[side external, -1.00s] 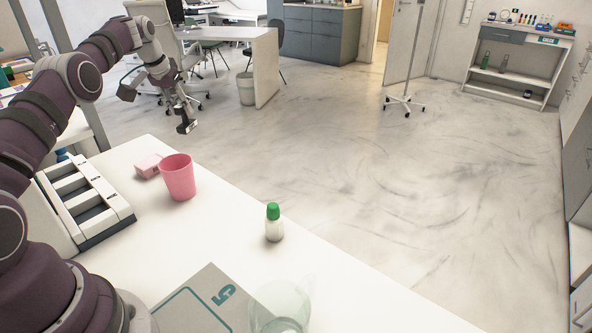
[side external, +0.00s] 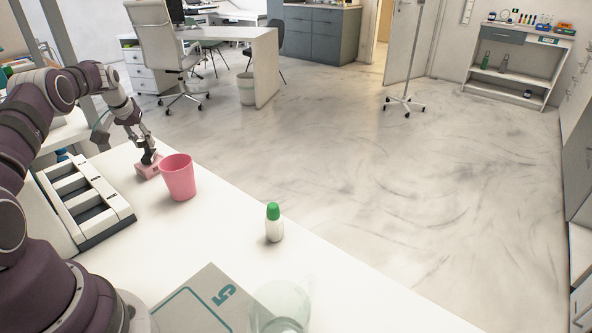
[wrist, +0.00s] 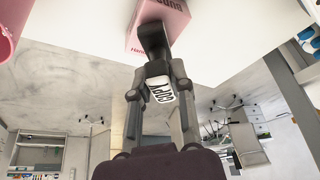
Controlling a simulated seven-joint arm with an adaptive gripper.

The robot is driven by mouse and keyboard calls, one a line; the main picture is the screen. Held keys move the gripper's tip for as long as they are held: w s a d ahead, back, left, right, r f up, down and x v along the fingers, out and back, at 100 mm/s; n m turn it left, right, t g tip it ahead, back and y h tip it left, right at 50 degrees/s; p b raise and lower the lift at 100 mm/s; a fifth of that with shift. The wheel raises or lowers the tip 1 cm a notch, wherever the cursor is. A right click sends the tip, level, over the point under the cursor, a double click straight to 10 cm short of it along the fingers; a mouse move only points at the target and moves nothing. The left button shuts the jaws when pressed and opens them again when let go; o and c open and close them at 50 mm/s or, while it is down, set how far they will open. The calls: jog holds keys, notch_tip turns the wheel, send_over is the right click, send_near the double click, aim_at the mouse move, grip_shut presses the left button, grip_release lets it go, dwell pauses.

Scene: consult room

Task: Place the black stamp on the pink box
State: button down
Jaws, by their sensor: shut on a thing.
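The black stamp (side external: 149,158) is held upright-looking at the pink box in the side view. In the wrist view the stamp (wrist: 153,42) shows a white label reading COPY and sits between both fingers. My gripper (side external: 146,144) is shut on it, and the fingers also show in the wrist view (wrist: 157,95). The pink box (side external: 147,171) lies on the white table at its far end. In the wrist view the stamp's far end overlaps the box (wrist: 172,22). I cannot tell whether it touches the box's top.
A pink cup (side external: 179,178) stands close to the right of the box. A white-and-dark rack (side external: 88,203) is to the left on the table (side external: 215,233).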

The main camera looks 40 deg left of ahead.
jog(key=c, duration=1)
grip_release()
jog(key=shift+f, duration=0.1)
jog(key=v, duration=1.2)
jog(key=w+d+r+m+t+h, duration=0.1)
jog(key=d+r+m, duration=0.15)
jog(key=d, duration=0.65)
jog(key=w+d+r+m, duration=0.15)
jog(key=d+r, duration=0.25)
jog(key=d, duration=0.4)
jog(key=s+d+f+m+h, duration=0.1)
jog(key=s+d+m, duration=0.1)
jog(key=s+d, duration=0.3)
jog(key=s+d+f+m+t+h, duration=0.1)
jog(key=s+d+f+m, duration=0.1)
jog(key=s+d, duration=0.3)
jog(key=d+m, duration=0.1)
jog(key=d, duration=0.3)
jog(key=shift+s+d, duration=0.15)
jog(key=shift+d, duration=0.05)
